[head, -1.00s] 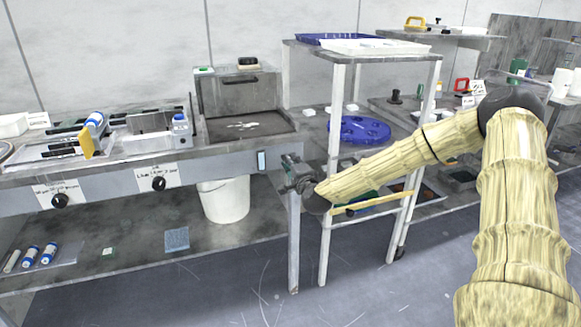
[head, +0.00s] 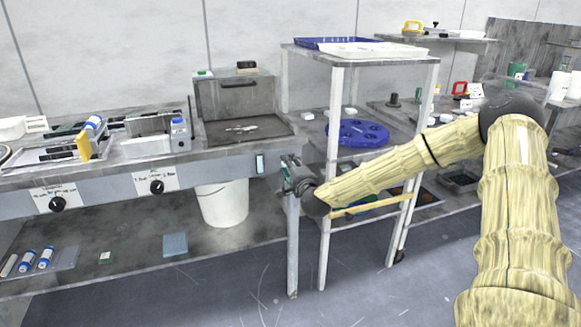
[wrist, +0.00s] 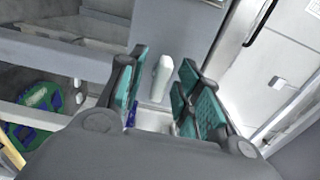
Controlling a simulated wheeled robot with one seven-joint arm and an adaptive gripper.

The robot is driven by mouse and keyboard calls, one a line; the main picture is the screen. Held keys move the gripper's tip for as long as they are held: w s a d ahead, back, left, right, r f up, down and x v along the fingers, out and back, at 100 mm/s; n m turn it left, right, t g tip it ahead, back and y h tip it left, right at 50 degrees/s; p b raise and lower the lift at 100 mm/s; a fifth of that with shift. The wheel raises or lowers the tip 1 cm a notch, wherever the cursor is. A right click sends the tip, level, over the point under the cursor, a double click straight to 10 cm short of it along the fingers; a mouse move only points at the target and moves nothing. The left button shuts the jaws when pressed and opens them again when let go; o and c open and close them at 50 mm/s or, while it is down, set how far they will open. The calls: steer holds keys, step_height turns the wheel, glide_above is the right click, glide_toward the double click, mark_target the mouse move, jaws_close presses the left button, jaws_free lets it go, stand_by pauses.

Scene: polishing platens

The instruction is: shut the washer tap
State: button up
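My gripper (head: 290,172) is at the right end of the bench, beside its corner leg. In the wrist view, my gripper (wrist: 160,88) is open, with teal pads apart on both sides. A pale upright piece (wrist: 162,76) shows in the gap between the pads; it may be a lever, but I cannot tell whether it is the washer tap. I cannot see it touching either pad. In the head view, a black knob (head: 156,187) and another black knob (head: 57,203) sit on labelled front plates; neither can be read clearly as the washer tap.
A grey basin (head: 245,128) with a raised back is on the bench, with a white bucket (head: 222,202) below. A pale blue plate (head: 260,164) is on the bench front. A rack (head: 333,130) with trays and a blue disc (head: 357,132) stands close right of my gripper.

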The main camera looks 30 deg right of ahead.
steer(key=v, duration=1.2)
stand_by(0.3)
